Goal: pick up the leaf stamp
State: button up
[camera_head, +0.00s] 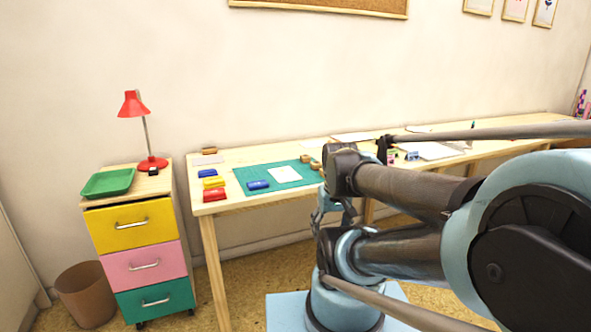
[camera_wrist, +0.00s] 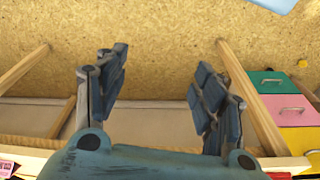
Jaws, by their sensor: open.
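Small wooden blocks that look like stamps (camera_head: 305,158) stand at the right end of the green mat (camera_head: 247,178) on the long table, partly near my arm. They are too small to tell which one bears a leaf. In the wrist view my gripper (camera_wrist: 158,72) is open and empty, its two dark blue-grey fingers wide apart with cork floor beyond them. No stamp can be made out between the fingers. In the head view my arm covers part of the table, and the fingers cannot be made out clearly.
Blue, yellow and red inkpads (camera_head: 214,195) sit at the table's left end. A drawer cabinet (camera_head: 133,226) with green tray (camera_head: 108,183) and red lamp (camera_head: 134,104) stands left. The table edge shows in the wrist view.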

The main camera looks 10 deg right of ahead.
aim_at(315, 165)
jog(key=u, duration=0.05)
jog(key=k, duration=1.15)
jog(key=z, duration=0.95)
jog(key=i, duration=1.85)
jog(key=u, duration=0.4)
